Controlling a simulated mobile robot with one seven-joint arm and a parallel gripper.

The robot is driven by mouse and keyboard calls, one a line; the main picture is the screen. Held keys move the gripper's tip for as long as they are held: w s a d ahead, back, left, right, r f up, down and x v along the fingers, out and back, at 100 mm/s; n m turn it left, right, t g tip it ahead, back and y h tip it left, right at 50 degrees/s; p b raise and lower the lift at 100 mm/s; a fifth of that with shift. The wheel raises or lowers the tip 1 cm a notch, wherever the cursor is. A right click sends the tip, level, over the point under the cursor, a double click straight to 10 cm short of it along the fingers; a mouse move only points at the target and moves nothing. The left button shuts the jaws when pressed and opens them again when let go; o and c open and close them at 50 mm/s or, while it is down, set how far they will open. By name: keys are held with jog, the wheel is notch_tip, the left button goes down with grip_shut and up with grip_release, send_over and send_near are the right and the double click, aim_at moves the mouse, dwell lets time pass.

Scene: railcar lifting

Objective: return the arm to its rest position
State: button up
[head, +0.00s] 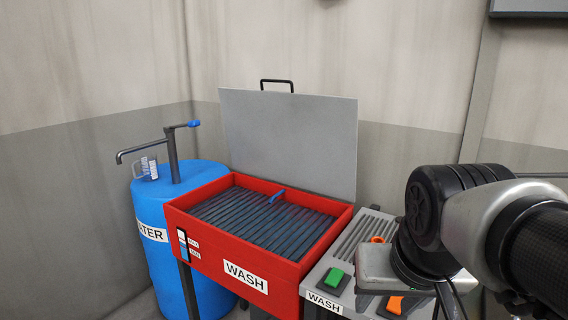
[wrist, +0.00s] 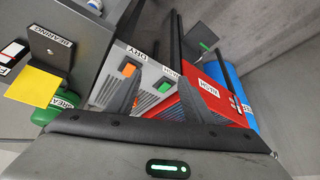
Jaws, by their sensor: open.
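My arm shows at the right of the head view, bent, with its dark joint in front of the grey bench. In the wrist view my gripper (wrist: 158,98) is open. Its two grey fingers stand apart with nothing between them. Beyond the fingers is the grey bench with an orange button and a green button. I see no contact between the fingers and anything. In the head view the fingertips cannot be made out.
A red wash basin (head: 236,265) has its grey lid (head: 290,140) raised. A blue water barrel (head: 165,270) with a tap stands left. The grey bench (head: 335,265) carries a green button (head: 336,277) and an orange one (head: 394,305). A yellow square (wrist: 33,86) lies left in the wrist view.

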jog(key=s+a+r+n+p, duration=0.1)
jog(key=s+r+p, duration=0.2)
jog(key=r+p, duration=0.9)
jog(key=shift+a+r+y+p, duration=0.25)
jog(key=shift+r+y+p, duration=0.05)
jog(key=shift+p, duration=0.35)
